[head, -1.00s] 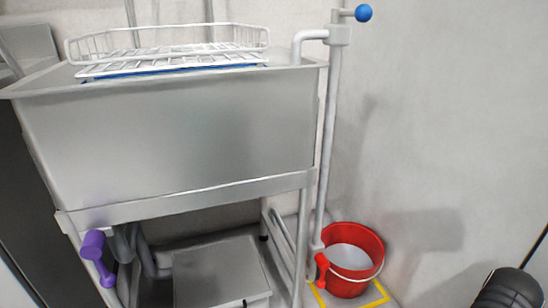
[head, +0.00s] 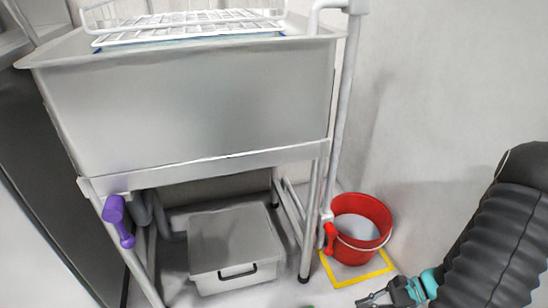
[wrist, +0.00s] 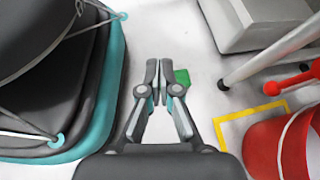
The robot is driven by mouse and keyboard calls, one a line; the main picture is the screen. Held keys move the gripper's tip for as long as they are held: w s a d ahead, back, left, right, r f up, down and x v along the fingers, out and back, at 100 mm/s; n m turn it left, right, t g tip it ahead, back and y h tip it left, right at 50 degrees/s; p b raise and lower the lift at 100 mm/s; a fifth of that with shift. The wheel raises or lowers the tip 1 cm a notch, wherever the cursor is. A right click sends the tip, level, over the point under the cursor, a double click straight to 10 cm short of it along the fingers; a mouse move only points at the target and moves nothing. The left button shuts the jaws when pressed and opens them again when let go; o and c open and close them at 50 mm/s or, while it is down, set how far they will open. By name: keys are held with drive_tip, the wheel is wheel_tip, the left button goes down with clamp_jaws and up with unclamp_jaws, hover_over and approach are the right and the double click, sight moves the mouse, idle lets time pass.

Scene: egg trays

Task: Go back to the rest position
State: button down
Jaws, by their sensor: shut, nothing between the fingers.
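My gripper (head: 372,299) shows at the lower right of the head view, at the end of my black ribbed arm, low near the floor and left of the arm. In the wrist view my gripper (wrist: 157,68) points up the picture with its two fingers together and nothing between them. A small green thing (wrist: 182,77) shows just right of the fingertips, partly hidden by the right finger. Whether it touches the finger I cannot tell.
A red bucket (head: 384,212) stands by a yellow floor marking (head: 362,277). A steel sink (head: 190,110) with a white rack (head: 190,19) stands left, with a lidded grey box (head: 235,243) beneath. A purple handle (head: 114,210) hangs from its frame. Floor around my gripper looks mostly clear.

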wheel_tip(320, 180, up, 22)
drive_tip(key=s+n+h+p, duration=0.2)
drive_tip(key=n+h+p, duration=0.2)
drive_tip(key=n+h, duration=0.7)
drive_tip(key=s+a+r+n+t+p, duration=0.1)
drive_tip(key=a+r, duration=0.3)
drive_tip(key=r, duration=0.4)
drive_tip(key=s+a+r+n+t+h+p, duration=0.1)
drive_tip(key=a+r+n+t, duration=0.3)
drive_tip(key=r, duration=0.4)
drive_tip(key=shift+s+a+r+t+p, duration=0.25)
drive_tip(key=shift+s+p, duration=0.2)
drive_tip(key=shift+s, duration=0.3)
drive_tip(key=shift+d, duration=0.1)
